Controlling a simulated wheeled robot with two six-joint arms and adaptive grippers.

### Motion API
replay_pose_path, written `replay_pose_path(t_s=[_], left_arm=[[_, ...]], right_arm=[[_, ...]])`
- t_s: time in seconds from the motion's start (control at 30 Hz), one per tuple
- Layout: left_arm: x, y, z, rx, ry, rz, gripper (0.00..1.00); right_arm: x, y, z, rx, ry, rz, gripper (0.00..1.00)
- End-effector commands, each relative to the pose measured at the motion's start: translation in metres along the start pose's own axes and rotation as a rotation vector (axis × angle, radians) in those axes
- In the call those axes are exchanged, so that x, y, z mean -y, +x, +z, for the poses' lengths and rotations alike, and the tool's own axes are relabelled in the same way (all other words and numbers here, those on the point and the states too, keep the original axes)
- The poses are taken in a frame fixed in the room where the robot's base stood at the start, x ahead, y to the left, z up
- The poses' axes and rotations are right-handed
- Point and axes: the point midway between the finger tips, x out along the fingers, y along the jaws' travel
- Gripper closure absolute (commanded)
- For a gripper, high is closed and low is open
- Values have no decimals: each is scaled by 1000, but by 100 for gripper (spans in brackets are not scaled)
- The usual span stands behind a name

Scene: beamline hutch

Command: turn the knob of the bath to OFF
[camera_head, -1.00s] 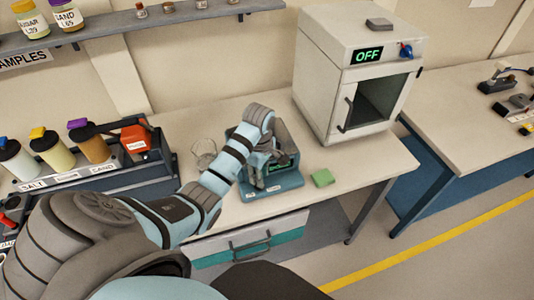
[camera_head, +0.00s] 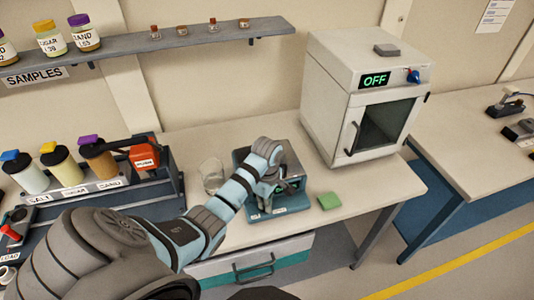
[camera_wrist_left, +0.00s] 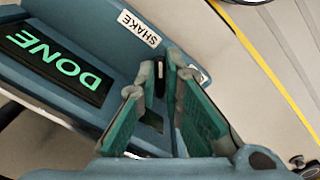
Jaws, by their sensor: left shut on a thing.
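The bath is the blue device (camera_head: 253,214) on the table, partly hidden behind my left arm in the head view. In the left wrist view its blue front panel (camera_wrist_left: 105,65) bears a lit display (camera_wrist_left: 55,62) reading DONE and a label (camera_wrist_left: 140,27) reading SHAKE. My left gripper (camera_head: 266,198) is at the front of the bath. In the left wrist view its green-padded fingers (camera_wrist_left: 168,85) are closed in around a small dark knob (camera_wrist_left: 159,80). The fingers mostly hide the knob, so its pointing cannot be read. My right gripper is not in view.
A white oven (camera_head: 335,95) showing OFF stands behind to the right. A rack (camera_head: 110,186) with several bottles is at left.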

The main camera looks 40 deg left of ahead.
Motion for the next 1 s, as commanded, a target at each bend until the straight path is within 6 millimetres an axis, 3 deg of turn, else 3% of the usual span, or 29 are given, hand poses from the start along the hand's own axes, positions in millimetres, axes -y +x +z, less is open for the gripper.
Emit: replay_pose_path(t_s=[0.47, 1.0], left_arm=[[1, 0, 0, 0, 140, 1, 100], [4, -1, -1, -1, 624, 1, 100]], right_arm=[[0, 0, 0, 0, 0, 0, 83], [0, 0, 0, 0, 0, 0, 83]])
